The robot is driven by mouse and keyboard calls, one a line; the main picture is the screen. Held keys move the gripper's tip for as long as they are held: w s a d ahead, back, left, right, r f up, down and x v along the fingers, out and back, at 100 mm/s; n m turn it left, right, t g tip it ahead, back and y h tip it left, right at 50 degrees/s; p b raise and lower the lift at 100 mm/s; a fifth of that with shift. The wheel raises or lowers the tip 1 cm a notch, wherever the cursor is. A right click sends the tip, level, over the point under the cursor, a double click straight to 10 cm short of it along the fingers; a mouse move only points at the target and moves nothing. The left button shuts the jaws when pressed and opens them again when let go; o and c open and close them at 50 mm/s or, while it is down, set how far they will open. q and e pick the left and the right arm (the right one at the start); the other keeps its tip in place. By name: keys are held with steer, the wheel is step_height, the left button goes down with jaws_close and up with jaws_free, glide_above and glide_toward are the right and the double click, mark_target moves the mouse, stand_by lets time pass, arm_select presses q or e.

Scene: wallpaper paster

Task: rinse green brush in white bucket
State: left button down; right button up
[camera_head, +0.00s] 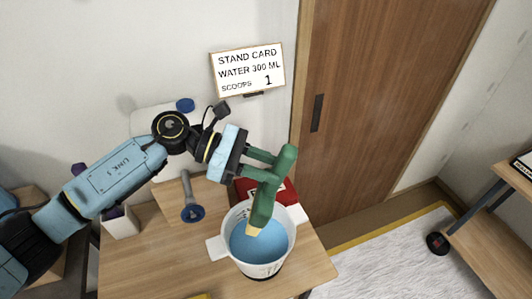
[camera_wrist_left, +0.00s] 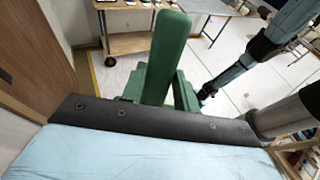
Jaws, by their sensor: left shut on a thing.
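The green brush (camera_head: 266,196) is held by my left gripper (camera_head: 266,165), which is shut on its handle. The brush points down, slightly tilted, with its pale bristles (camera_head: 254,229) inside the mouth of the white bucket (camera_head: 265,268). Blue water (camera_head: 272,246) shows in the bucket; I cannot tell whether the bristle tips touch it. In the left wrist view the brush handle (camera_wrist_left: 167,50) stands up between the green fingers. My right arm shows at the upper right of that view; its gripper is too small and partly hidden to judge.
The bucket stands on a wooden table (camera_head: 312,268). A red item (camera_head: 287,190) is behind it, and a grey tool with a blue end (camera_head: 192,212) is to its left.

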mark_target(263, 187)
arm_select(q)
steer(key=shift+s+f, duration=0.2)
steer(key=shift+f, duration=0.05)
steer(key=shift+f+b, duration=0.3)
steer(key=shift+f, duration=0.05)
step_height(263, 187, down, 5)
steer(key=b, duration=0.3)
step_height(263, 187, down, 7)
steer(key=b, duration=0.7)
steer(key=shift+w+r, duration=0.1)
steer(key=shift+r, duration=0.05)
arm_select(e)
step_height(263, 187, down, 11)
steer(key=shift+s, duration=0.45)
steer(key=shift+a, duration=0.1)
arm_select(q)
steer(key=shift+f, duration=1.5)
arm_select(e)
steer(key=shift+w, duration=0.1)
